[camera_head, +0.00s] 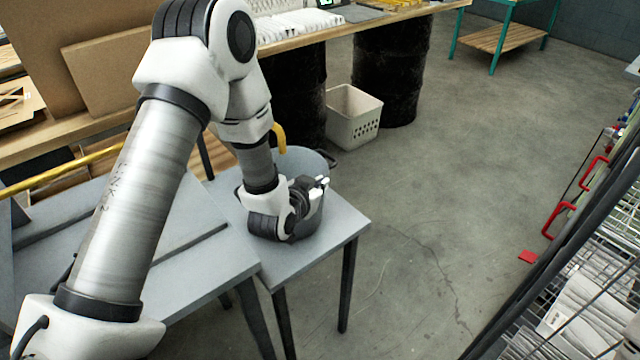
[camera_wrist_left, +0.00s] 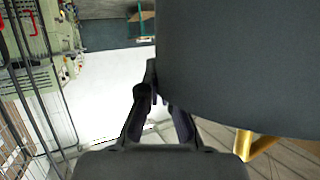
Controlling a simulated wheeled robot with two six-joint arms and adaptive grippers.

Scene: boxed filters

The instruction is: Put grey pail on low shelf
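The grey pail (camera_head: 313,218) is upright at the small grey table, partly hidden by my left arm. It fills the upper right of the left wrist view (camera_wrist_left: 240,60) as a dark grey wall with a curved edge. My left gripper (camera_head: 322,184) is at the pail's near rim. In the left wrist view its fingers (camera_wrist_left: 160,95) are close together at the pail's edge, one tip partly hidden by the wall, and appear shut on it. A low slatted wooden shelf (camera_head: 503,38) sits under a teal-framed table at the far right. My right gripper is out of view.
The grey table (camera_head: 342,222) stands beside another grey surface. A white basket (camera_head: 352,118) and black drums (camera_head: 392,70) are under the workbench. A wire rack (camera_head: 570,290) with red handles is at right. The concrete floor between is mostly clear.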

